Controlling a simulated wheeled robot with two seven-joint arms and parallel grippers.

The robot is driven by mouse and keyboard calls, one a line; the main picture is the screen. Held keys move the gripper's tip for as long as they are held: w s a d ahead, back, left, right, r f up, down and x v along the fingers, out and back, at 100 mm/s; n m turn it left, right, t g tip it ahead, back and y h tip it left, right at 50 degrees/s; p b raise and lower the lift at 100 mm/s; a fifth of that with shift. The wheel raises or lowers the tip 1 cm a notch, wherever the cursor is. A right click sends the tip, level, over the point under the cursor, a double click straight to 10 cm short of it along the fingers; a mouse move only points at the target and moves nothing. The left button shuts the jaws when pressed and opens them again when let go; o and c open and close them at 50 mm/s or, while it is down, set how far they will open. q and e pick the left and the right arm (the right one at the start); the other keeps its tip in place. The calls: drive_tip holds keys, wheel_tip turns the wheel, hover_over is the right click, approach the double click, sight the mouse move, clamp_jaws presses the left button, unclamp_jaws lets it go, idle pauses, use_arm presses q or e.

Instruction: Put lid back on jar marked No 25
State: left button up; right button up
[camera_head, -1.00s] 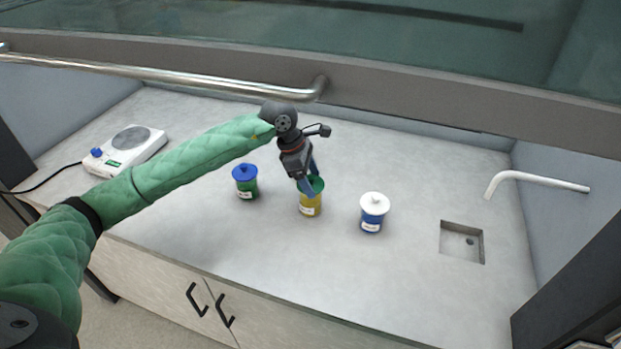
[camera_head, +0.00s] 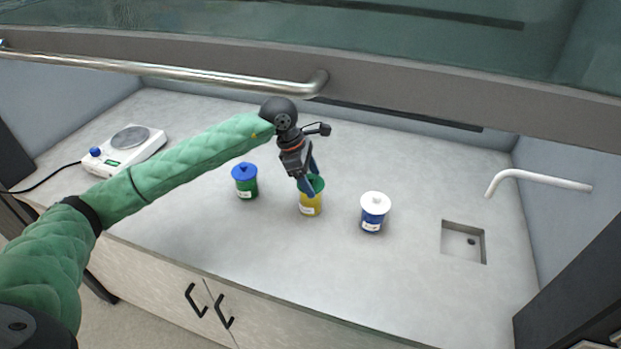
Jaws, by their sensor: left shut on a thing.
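Three small labelled jars stand on the grey worktop. The middle one is a yellow jar (camera_head: 311,206) with a green lid (camera_head: 317,184) on its top. My left gripper (camera_head: 311,186) points down over this jar, its blue fingers shut on the green lid. The lid appears to sit on the jar's rim; I cannot tell whether it is fully seated. To the left is a green jar (camera_head: 247,189) with a blue lid (camera_head: 245,171). To the right is a blue jar (camera_head: 372,221) with a white lid (camera_head: 375,202). The label numbers are too small to read. My right gripper is not in view.
A white hotplate (camera_head: 124,150) with a cable stands at the back left. A white tap (camera_head: 538,180) and a small sink (camera_head: 463,242) are at the right. A raised glass sash with a metal rail (camera_head: 180,75) spans the top. The front worktop is clear.

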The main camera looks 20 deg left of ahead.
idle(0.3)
use_arm(q)
drive_tip(key=o, duration=1.1)
drive_tip(key=shift+c, duration=0.2)
drive_tip(key=shift+o, duration=0.6)
drive_tip(key=shift+r, duration=0.2)
drive_tip(key=shift+r+p, duration=0.4)
drive_tip(key=shift+r, duration=2.9)
drive_tip(key=shift+c, duration=0.4)
clamp_jaws()
drive_tip(key=shift+f+b, duration=2)
drive_tip(key=shift+f, duration=0.2)
